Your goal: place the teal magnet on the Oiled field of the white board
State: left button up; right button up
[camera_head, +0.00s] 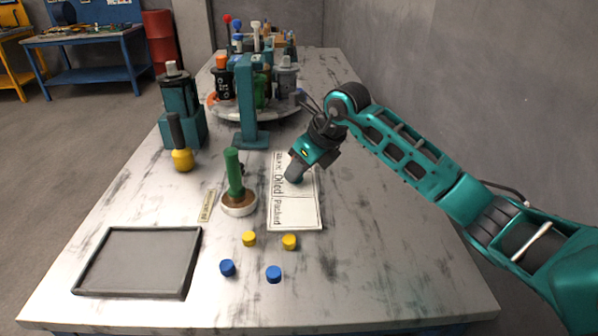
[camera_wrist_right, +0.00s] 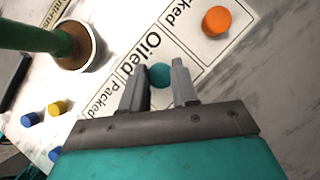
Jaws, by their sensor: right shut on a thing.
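The white board (camera_head: 295,215) lies flat on the table, with the printed words Oiled and Packed readable. It also shows in the right wrist view (camera_wrist_right: 112,75), where a third word is cut off and ends in "cked". My right gripper (camera_head: 293,175) reaches down over the board. In the wrist view its fingers (camera_wrist_right: 160,82) are shut on the teal magnet (camera_wrist_right: 160,75), next to the word Oiled. I cannot tell whether the magnet touches the board. An orange magnet (camera_wrist_right: 217,20) sits on the field with the cut-off word. My left gripper is out of view.
A green-handled stamp (camera_head: 236,185) stands just left of the board. Yellow (camera_head: 289,242) and blue (camera_head: 273,274) magnets lie in front of it. A grey tray (camera_head: 192,262) is at front left. A teal press-like stand (camera_head: 247,105) and a loaded turntable are behind. The right side is clear.

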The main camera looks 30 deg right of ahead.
jog(key=shift+f, duration=0.3)
jog(key=shift+f, duration=0.1)
jog(key=shift+f, duration=0.15)
jog(key=o, duration=1)
jog(key=shift+r, duration=0.35)
jog(key=p+v, duration=0.1)
jog(key=v, duration=1.1)
jog(key=shift+f+p, duration=0.1)
jog(key=shift+p, duration=0.25)
